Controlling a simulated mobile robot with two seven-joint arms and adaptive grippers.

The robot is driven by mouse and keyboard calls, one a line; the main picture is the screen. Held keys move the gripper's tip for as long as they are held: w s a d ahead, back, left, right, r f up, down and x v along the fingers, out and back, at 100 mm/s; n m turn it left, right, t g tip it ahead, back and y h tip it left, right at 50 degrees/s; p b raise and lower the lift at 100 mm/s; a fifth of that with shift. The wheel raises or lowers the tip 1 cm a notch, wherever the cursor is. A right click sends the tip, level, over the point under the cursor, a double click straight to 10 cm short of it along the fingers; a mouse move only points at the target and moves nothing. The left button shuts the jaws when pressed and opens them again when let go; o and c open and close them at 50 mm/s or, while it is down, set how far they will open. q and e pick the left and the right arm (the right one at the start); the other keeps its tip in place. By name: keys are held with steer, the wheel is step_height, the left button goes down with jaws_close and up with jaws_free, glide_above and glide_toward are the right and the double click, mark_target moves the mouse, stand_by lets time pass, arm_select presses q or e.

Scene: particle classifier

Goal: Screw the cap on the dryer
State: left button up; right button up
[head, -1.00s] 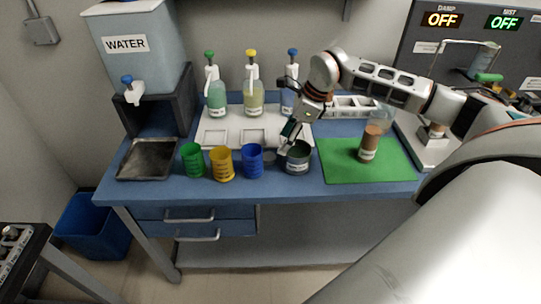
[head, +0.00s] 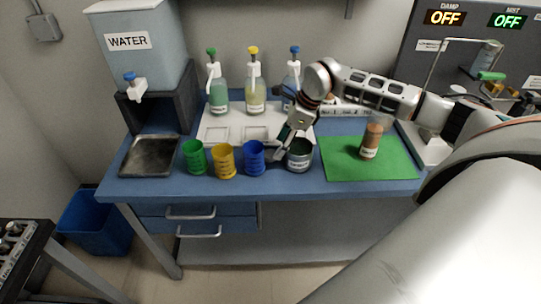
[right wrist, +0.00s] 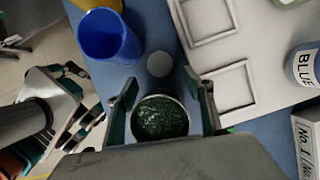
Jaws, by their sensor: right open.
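A dark grey can (head: 300,158) with a white label, too small to read, stands on the blue bench left of the green mat. In the right wrist view the can (right wrist: 160,117) is uncapped and holds dark green granules. A pale grey round disc (right wrist: 159,64), perhaps the cap, lies flat on the bench beside the blue cup. My right gripper (head: 281,150) points down by the can's left side. Its fingers (right wrist: 168,98) are spread and empty in the right wrist view.
Green (head: 194,157), yellow (head: 224,161) and blue (head: 254,157) cups stand in a row to the left. A white tray (head: 222,133) with pump bottles is behind. A brown labelled cylinder (head: 371,142) stands on the green mat (head: 345,168). The bench's front strip is clear.

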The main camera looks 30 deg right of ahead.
mark_target(273, 154)
steer(key=x, duration=0.4)
steer(key=shift+w, duration=0.2)
steer(key=c, duration=0.8)
